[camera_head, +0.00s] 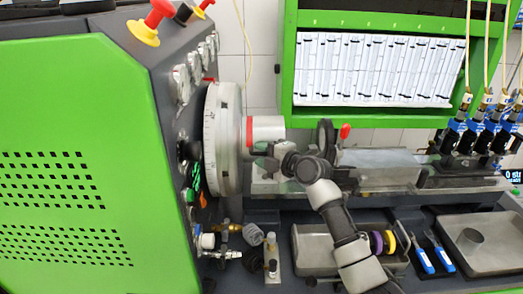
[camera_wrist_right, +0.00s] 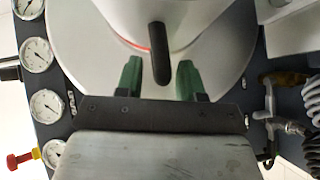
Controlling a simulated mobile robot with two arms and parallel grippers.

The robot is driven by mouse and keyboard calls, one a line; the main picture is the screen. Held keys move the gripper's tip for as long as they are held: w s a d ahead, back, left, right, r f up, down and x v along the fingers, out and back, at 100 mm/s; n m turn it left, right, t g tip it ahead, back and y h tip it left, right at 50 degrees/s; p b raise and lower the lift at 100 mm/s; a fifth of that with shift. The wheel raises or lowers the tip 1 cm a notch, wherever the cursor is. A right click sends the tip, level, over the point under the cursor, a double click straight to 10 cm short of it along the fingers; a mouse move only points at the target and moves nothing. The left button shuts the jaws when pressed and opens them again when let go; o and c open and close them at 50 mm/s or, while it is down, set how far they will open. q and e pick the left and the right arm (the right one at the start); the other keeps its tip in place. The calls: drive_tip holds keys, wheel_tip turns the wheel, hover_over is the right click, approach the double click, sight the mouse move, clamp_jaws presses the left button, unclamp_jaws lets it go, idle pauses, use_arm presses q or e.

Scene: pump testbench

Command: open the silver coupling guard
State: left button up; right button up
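The silver coupling guard (camera_head: 265,132) is a short, light cylinder with a red edge in front of the large round disc, in the head view. In the right wrist view the guard (camera_wrist_right: 190,12) fills the top, and its black handle (camera_wrist_right: 159,52) points down toward my gripper. My right gripper (camera_wrist_right: 159,78) is open, its two green fingers apart on either side of the handle's lower end. I see a gap on both sides; it holds nothing. In the head view my right gripper (camera_head: 262,155) is just below the guard, partly hidden by its wrist. My left gripper is not in view.
The large silver disc (camera_head: 222,140) stands close behind the guard, beside the green cabinet (camera_head: 70,150) with gauges. A silver box-like cover (camera_head: 380,165) lies to the right. A tray (camera_head: 312,250) with rings and a metal sink-like tray (camera_head: 485,245) are below.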

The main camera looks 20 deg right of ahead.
drive_tip(key=shift+w+a+f, duration=0.1)
drive_tip(key=shift+w+a, duration=0.05)
drive_tip(key=shift+w, duration=0.1)
clamp_jaws()
